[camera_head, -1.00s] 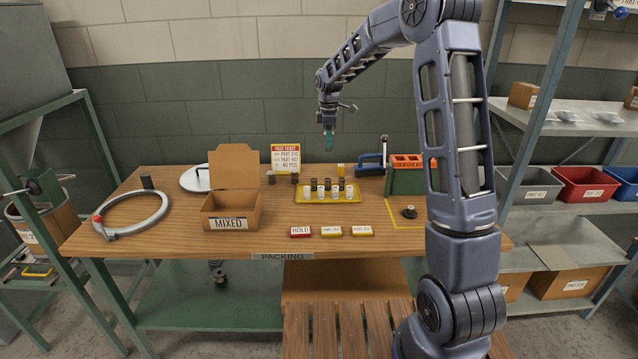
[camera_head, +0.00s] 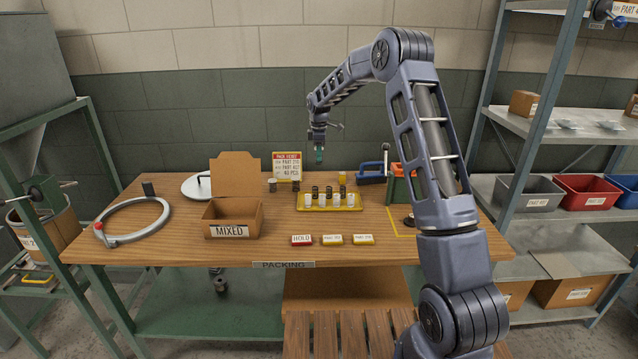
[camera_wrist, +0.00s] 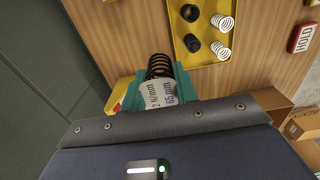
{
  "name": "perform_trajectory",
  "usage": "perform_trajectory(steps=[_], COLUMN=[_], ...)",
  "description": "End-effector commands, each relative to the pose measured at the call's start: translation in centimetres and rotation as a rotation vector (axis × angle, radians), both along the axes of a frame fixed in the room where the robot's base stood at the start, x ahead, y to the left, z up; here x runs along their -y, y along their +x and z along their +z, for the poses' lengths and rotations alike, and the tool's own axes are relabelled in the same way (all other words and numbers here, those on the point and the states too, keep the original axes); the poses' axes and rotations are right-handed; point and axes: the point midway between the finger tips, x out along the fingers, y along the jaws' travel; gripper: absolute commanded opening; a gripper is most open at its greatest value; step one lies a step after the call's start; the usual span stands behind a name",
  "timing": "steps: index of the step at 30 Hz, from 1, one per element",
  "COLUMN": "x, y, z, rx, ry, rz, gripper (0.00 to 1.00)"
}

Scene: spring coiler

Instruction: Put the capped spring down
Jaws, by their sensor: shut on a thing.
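My gripper (camera_head: 319,157) hangs in the air above the back part of the packing table (camera_head: 170,240), behind the yellow tray (camera_head: 372,203). In the wrist view its teal jaws (camera_wrist: 160,92) are shut on a black coil spring (camera_wrist: 160,66) with a white label reading "2 N/mm" and "65 mm". The coils stick out past the jaws, above the table. I cannot make out a cap on it. In the head view the held spring is too small to tell apart. The yellow tray also shows in the wrist view (camera_wrist: 203,52), with black and white springs in it.
A "MIXED" cardboard box (camera_head: 232,217) stands left of the tray. Bare wood lies between box and ring (camera_head: 130,238).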

Motion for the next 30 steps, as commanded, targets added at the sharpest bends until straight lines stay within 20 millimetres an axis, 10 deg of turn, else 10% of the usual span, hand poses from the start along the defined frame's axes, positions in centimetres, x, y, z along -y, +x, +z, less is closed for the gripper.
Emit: perform_trajectory(steps=[10, 30], x=[0.0, 0.0], y=[-0.1, 0.0], z=[-7.2, -13.0], rx=[-0.002, 0.0], ry=[-0.001, 0.0], rz=[0.001, 0.0], gripper=[0.07, 0.07])
